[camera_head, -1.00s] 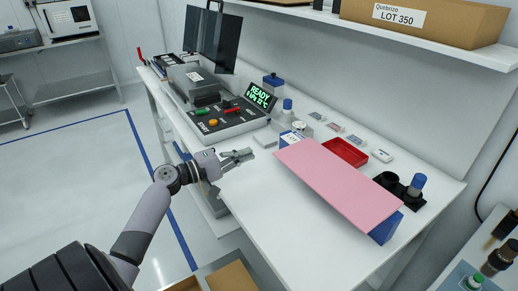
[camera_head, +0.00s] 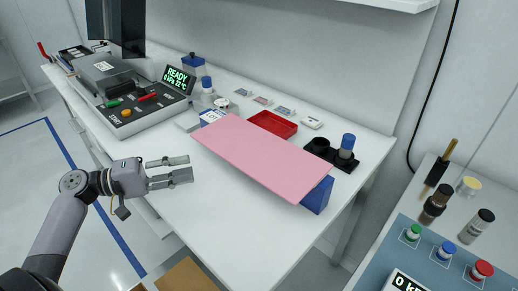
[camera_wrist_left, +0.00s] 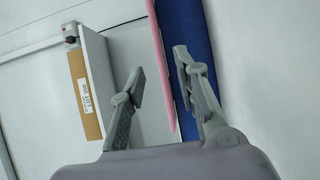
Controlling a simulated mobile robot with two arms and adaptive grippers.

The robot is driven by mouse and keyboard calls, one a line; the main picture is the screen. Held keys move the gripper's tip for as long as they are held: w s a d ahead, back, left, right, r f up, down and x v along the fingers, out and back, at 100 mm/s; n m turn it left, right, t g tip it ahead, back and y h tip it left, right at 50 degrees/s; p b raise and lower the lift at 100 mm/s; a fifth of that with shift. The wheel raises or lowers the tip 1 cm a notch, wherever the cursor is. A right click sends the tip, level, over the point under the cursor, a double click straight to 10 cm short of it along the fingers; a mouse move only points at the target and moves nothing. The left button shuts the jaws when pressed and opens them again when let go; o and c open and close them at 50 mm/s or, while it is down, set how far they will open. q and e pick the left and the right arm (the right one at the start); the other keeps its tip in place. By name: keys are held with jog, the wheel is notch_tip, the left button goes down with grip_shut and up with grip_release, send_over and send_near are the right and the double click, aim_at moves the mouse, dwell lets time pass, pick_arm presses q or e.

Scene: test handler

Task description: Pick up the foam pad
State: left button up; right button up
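The foam pad looks to be the flat pink sheet (camera_head: 262,158) in the head view. In the left wrist view, the two fingers (camera_wrist_left: 158,70) are spread. The pink sheet's thin edge (camera_wrist_left: 161,65) and a blue face (camera_wrist_left: 194,35) show beyond them, partly hidden by a finger. My right gripper is not in view.
A red tray (camera_head: 272,124) and a black holder with a blue-capped vial (camera_head: 347,146) stand behind the pad. A control box with a READY display (camera_head: 178,79) is at the back left. The front table surface (camera_head: 235,225) is clear.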

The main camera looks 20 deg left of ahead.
aim_at(239, 153)
pick_arm(q)
jog(key=x, duration=0.4)
jog(key=shift+d+r+p, duration=0.1)
jog(key=shift+r+p, duration=0.1)
jog(key=shift+p, duration=0.15)
jog(key=x, duration=0.4)
jog(key=shift+w+f+p, duration=0.1)
jog(key=shift+w+p, duration=0.1)
jog(key=shift+p, duration=0.15)
jog(key=shift+w+d, duration=0.3)
jog(key=shift+d, duration=0.05)
jog(key=x, duration=0.1)
jog(key=p+x, duration=0.1)
jog(key=x, duration=0.2)
jog(key=shift+w+r+p, duration=0.25)
jog(key=shift+r+p, duration=0.05)
jog(key=shift+p, duration=0.1)
jog(key=shift+w+d+f, duration=0.1)
jog(key=shift+w+d, duration=0.1)
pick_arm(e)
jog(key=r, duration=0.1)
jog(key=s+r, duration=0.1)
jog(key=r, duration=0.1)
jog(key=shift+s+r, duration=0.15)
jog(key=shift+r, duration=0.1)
pick_arm(q)
grip_shut()
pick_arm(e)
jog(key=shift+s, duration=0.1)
